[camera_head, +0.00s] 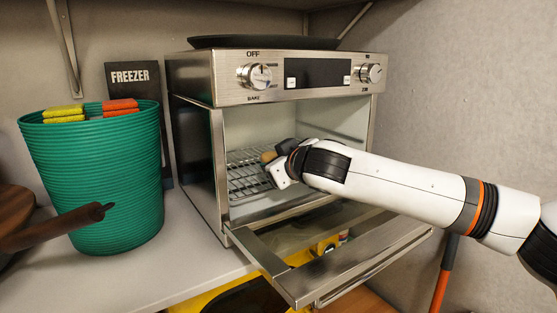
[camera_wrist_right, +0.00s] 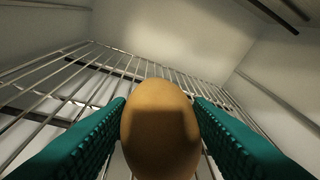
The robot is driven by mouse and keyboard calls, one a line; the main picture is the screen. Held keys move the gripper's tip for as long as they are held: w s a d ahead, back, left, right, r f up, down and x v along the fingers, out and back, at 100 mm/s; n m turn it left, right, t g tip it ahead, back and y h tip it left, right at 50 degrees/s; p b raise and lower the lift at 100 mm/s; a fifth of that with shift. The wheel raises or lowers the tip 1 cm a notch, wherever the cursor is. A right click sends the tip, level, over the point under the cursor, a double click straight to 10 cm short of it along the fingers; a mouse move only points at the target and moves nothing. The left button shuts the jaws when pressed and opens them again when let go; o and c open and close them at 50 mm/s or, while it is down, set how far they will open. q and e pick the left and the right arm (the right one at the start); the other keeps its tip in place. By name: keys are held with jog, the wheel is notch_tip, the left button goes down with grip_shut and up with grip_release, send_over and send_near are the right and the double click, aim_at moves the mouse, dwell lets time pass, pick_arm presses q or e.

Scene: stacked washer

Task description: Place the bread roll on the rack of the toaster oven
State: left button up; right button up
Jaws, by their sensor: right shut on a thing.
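The toaster oven (camera_head: 290,80) stands on the counter with its glass door (camera_head: 330,255) folded down. Its wire rack (camera_head: 245,172) spans the inside, and the rack also shows in the right wrist view (camera_wrist_right: 60,75). My right gripper (camera_head: 272,165) reaches into the oven over the rack. In the right wrist view its teal fingers are shut on the tan bread roll (camera_wrist_right: 160,132), one on each side. The roll shows only as a small brown patch (camera_head: 267,157) in the head view. I cannot tell whether the roll touches the rack. My left gripper is not in view.
A green ribbed basket (camera_head: 95,180) with sponges stands left of the oven. A dark handle (camera_head: 60,226) points in front of it. A black pan (camera_head: 262,42) lies on the oven. A yellow container (camera_head: 215,293) is below the counter edge.

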jog(key=o, duration=0.7)
jog(key=shift+f, duration=0.1)
jog(key=shift+o, duration=0.2)
jog(key=b+v, duration=0.5)
jog(key=v, duration=0.6)
jog(key=shift+w, duration=0.1)
jog(key=shift+s+d+r, duration=0.2)
jog(key=shift+s+r, duration=0.1)
jog(key=shift+s, duration=0.2)
